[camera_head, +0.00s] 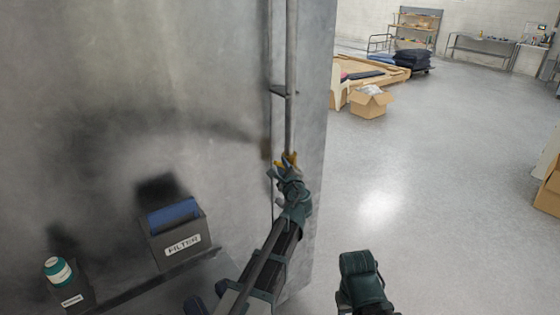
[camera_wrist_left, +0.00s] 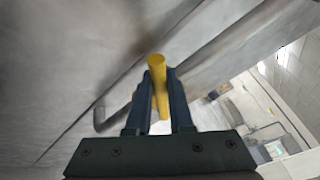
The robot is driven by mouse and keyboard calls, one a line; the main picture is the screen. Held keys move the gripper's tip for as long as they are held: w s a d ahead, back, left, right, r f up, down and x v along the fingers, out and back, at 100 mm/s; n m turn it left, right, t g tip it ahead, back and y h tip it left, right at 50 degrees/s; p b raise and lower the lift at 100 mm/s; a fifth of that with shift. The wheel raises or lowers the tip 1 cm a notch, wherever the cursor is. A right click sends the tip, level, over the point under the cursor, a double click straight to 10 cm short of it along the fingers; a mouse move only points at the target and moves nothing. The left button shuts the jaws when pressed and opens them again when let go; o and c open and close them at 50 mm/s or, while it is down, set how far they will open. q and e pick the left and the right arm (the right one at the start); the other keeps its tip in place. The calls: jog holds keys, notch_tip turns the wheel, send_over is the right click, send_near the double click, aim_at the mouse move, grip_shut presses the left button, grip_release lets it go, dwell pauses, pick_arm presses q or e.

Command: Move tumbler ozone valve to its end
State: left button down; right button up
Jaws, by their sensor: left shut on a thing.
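The ozone valve's yellow handle (camera_head: 291,158) shows beside a vertical pipe on the right part of the big grey metal panel. My left gripper (camera_head: 285,165) is at the handle. In the left wrist view the handle is a yellow bar (camera_wrist_left: 157,64) lying lengthwise between the two dark fingers of the left gripper (camera_wrist_left: 162,82), which are shut on it. The valve's body is mostly hidden behind the gripper. Part of my right arm shows at the lower middle of the head view, but its fingers do not show.
The vertical pipe (camera_head: 291,75) runs up the panel (camera_head: 150,70). A box marked FILTER (camera_head: 178,240) and a teal-and-white spool (camera_head: 58,270) are at the lower left. Open floor lies to the right, with a cardboard box (camera_head: 369,104) farther back.

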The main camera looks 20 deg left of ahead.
aim_at(292, 149)
pick_arm(q)
jog(key=w+d+r+m+g+p, duration=0.1)
jog(key=p, duration=0.1)
jog(key=w+r+m+g+p, duration=0.1)
jog(key=r+m+p, duration=0.1)
jog(key=p, duration=0.1)
jog(key=shift+w+d+m, duration=0.15)
jog(key=shift+d+m, duration=0.15)
jog(key=shift+d, duration=0.1)
jog(key=shift+w+d+r+m+g+p, duration=0.2)
jog(key=shift+w+d+m+g+p, duration=0.35)
jog(key=shift+m+p, duration=0.35)
jog(key=shift+w+d+m+g+y+p, duration=0.3)
jog(key=shift+w+d+m+g+p, duration=0.1)
jog(key=shift+w+m+g+p, duration=0.3)
jog(key=c, duration=0.8)
grip_release()
jog(key=shift+s+r, duration=0.1)
jog(key=shift+s, duration=0.05)
